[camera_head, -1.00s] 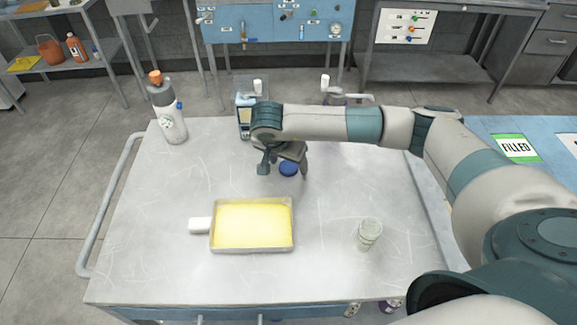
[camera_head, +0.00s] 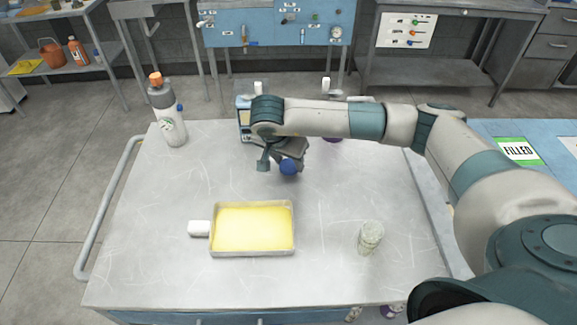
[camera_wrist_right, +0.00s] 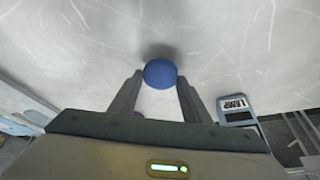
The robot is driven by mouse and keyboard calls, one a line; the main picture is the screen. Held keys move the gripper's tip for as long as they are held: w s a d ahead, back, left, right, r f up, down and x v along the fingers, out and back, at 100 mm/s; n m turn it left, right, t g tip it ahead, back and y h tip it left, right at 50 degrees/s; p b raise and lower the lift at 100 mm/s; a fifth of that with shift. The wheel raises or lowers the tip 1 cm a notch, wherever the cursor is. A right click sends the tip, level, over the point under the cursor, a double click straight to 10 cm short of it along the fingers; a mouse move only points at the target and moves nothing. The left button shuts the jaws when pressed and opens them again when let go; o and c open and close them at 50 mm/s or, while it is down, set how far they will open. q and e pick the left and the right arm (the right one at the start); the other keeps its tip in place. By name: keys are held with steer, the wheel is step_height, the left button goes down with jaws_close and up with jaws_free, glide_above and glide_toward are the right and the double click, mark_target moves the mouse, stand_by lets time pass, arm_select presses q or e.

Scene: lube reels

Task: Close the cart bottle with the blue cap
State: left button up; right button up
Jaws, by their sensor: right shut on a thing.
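The blue cap (camera_head: 289,167) is held between the fingertips of my right gripper (camera_head: 283,165), over the back middle of the metal cart top. In the right wrist view the cap (camera_wrist_right: 160,73) sits between the two finger tips (camera_wrist_right: 160,88), with a soft shadow beyond it. A clear, open-looking small vessel (camera_head: 370,237) stands upright at the cart's front right. A grey-white bottle with an orange cap (camera_head: 168,112) stands at the back left. I cannot tell which one is the cart bottle. My left gripper is not in view.
A tray of yellow liquid (camera_head: 252,229) lies at the front middle, with a white piece (camera_head: 199,228) at its left side. A blue device (camera_head: 244,122) and a purple item (camera_head: 333,138) are partly hidden by my right arm. The cart's right middle is clear.

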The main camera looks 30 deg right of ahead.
step_height(320, 180, up, 2)
steer(key=shift+s+d+r+b, duration=0.15)
steer(key=shift+b, duration=0.45)
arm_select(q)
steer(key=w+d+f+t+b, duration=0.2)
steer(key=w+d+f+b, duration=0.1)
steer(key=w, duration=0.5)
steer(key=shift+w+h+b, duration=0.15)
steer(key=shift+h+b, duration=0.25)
arm_select(e)
steer(key=s+d+r, duration=0.5)
steer(key=s+r, duration=0.2)
steer(key=s, duration=0.2)
steer(key=shift+s+d, duration=0.35)
steer(key=shift+s, duration=0.05)
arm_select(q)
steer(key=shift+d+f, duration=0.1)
arm_select(e)
steer(key=shift+a+f, duration=0.1)
steer(key=w+a+n+t+y, duration=0.1)
steer(key=w+a+n, duration=0.1)
steer(key=a+n, duration=0.3)
steer(key=w+a+f+n+t+y, duration=0.1)
steer(key=w+a+n+y, duration=0.1)
steer(key=a+n, duration=0.3)
steer(key=w+a, duration=0.1)
steer(key=a, duration=0.3)
steer(key=shift+a+n+y, duration=0.25)
steer(key=shift+n+y, duration=0.05)
steer(key=shift+n, duration=0.1)
